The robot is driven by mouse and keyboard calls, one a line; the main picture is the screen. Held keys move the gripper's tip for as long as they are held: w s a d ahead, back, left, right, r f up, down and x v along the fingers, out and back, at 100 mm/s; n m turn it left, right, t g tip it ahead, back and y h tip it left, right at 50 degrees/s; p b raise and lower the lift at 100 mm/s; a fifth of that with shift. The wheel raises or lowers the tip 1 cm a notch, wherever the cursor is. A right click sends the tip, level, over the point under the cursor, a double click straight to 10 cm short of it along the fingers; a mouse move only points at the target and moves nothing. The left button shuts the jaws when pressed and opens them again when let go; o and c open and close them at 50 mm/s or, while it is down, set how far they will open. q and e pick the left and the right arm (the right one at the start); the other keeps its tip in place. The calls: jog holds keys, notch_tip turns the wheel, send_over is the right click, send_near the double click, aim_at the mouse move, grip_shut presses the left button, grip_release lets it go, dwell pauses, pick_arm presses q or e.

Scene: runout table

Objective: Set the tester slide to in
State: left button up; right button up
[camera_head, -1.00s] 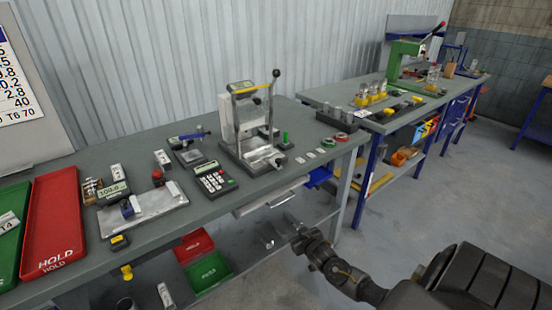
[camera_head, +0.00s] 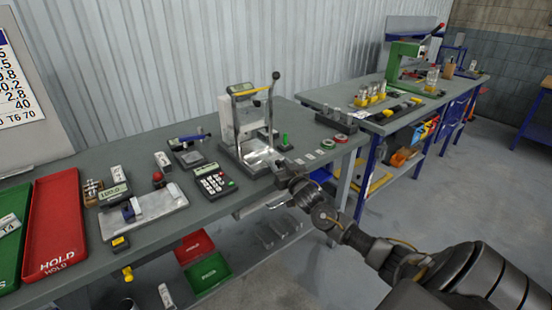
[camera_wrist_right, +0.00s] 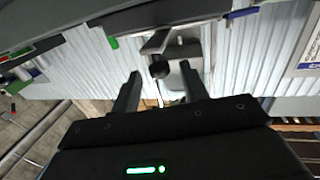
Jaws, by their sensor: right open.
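The tester (camera_head: 238,118) stands on the near bench, an upright frame with a yellow bar and a black-knobbed lever. Its silver slide plate (camera_head: 262,158) sits low at the front of its base. My right gripper (camera_head: 284,173) is at the bench's front edge, just in front of the plate. In the right wrist view my right gripper (camera_wrist_right: 159,88) has its fingers apart, with a dark round knob (camera_wrist_right: 159,70) and a silver part showing between and beyond them. I cannot tell whether they touch. My left gripper is not in view.
A second bench (camera_head: 345,92) stands behind right. Open floor lies in front.

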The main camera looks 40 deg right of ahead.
aim_at(268, 158)
jog(key=shift+x, duration=2.2)
grip_shut()
